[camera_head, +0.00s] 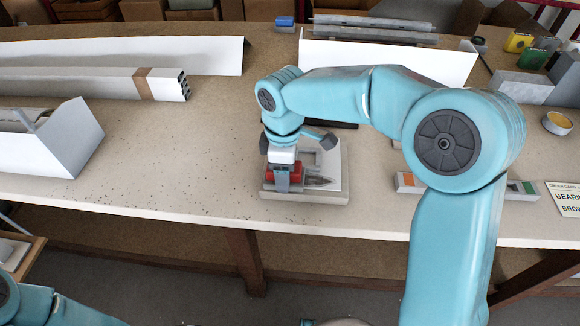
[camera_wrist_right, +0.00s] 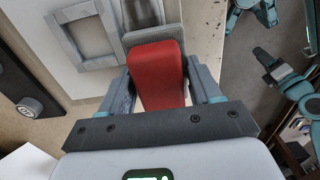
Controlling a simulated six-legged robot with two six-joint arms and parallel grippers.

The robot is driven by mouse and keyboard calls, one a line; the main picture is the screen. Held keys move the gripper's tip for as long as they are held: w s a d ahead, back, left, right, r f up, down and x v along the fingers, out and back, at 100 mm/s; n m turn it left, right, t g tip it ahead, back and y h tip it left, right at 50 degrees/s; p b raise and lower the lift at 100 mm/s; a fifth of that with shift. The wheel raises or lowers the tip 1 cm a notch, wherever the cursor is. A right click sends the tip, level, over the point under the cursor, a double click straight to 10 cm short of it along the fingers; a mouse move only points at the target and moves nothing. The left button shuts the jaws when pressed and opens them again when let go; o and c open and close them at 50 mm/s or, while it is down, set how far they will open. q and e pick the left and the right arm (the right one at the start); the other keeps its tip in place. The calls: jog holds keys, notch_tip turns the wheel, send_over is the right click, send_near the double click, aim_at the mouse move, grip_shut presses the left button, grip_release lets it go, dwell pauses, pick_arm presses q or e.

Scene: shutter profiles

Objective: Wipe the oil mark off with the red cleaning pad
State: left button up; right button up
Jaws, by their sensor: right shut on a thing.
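The red cleaning pad (camera_head: 270,173) is held in my right gripper (camera_head: 283,184) at the front left part of a pale plate (camera_head: 335,190) on the bench. In the right wrist view the pad (camera_wrist_right: 157,75) sits between the two fingers of my right gripper (camera_wrist_right: 157,88). I cannot tell whether the pad touches the plate. A dark pointed patch (camera_head: 319,181) shows on the plate just right of the pad; I cannot tell whether it is the oil mark or a shadow. A grey rectangular frame (camera_wrist_right: 113,30) lies on the plate. I do not see my left gripper.
A white angled profile (camera_head: 75,135) and long white profiles (camera_head: 85,86) lie at the left. A tray with orange and green pieces (camera_head: 408,183) lies right of the plate, partly behind my right arm. A sign (camera_head: 568,200) is at the far right. Bench left of the plate is clear, with dark specks.

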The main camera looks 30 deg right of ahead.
aim_at(299, 167)
jog(key=shift+s+d, duration=0.1)
jog(key=shift+d, duration=0.05)
jog(key=shift+s+d+f, duration=0.15)
jog(key=shift+s+d, duration=0.6)
jog(key=shift+d, duration=0.35)
jog(key=shift+s+d+b, duration=0.25)
jog(key=shift+d+b, duration=0.05)
jog(key=shift+d, duration=0.1)
jog(key=shift+s+d, duration=0.3)
jog(key=shift+d, duration=0.2)
jog(key=shift+s+d, duration=0.3)
jog(key=shift+d, duration=0.2)
jog(key=shift+s+d+r, duration=0.1)
jog(key=shift+s+d, duration=0.25)
jog(key=shift+d, duration=0.3)
jog(key=shift+s+d+r, duration=0.1)
jog(key=shift+s+d, duration=0.25)
jog(key=shift+d, duration=0.25)
jog(key=shift+w+a, duration=0.1)
